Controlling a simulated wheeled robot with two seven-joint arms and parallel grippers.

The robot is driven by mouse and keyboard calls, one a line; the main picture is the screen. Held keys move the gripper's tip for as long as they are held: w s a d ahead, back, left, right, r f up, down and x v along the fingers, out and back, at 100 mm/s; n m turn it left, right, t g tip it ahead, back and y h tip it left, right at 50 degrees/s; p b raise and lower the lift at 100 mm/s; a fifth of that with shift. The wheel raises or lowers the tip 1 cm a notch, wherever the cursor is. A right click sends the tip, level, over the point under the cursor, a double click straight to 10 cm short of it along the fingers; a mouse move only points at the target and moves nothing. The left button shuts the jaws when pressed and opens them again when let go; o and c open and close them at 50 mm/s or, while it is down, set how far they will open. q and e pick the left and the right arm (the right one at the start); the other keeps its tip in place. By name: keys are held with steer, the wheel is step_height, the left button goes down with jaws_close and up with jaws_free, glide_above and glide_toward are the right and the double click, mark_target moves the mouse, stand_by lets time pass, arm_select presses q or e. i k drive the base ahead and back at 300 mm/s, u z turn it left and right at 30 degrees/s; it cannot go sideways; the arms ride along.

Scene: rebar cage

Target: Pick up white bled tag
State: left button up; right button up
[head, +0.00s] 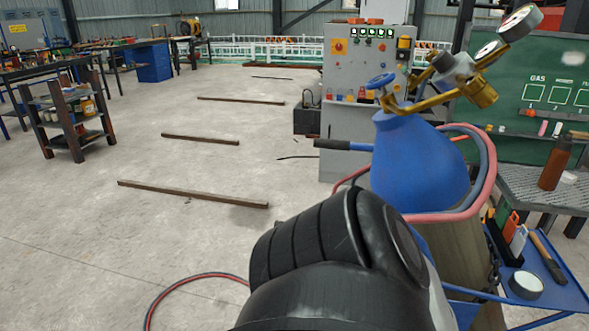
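Small upright pieces in orange, white and blue stand in a dark holder on the blue tray (560,297) at the lower right. One of them is a white piece (518,240), possibly a tag. I cannot tell for sure whether it is the white bleed tag, as no writing on it is readable. A large black rounded part, likely my own arm, fills the bottom middle and hides what is behind it. Neither of my grippers shows.
A blue gas cylinder (415,160) with brass regulator and red-blue hoses stands just left of the tray. A white tape roll (526,285) and a hammer (546,257) lie on the tray. A grey control cabinet (350,100) stands behind. Wooden bars (190,193) lie on the open floor left.

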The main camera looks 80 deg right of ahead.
mark_target(517, 244)
steer(key=k, duration=0.8)
steer(key=z, duration=2.65)
steer(key=i, duration=0.5)
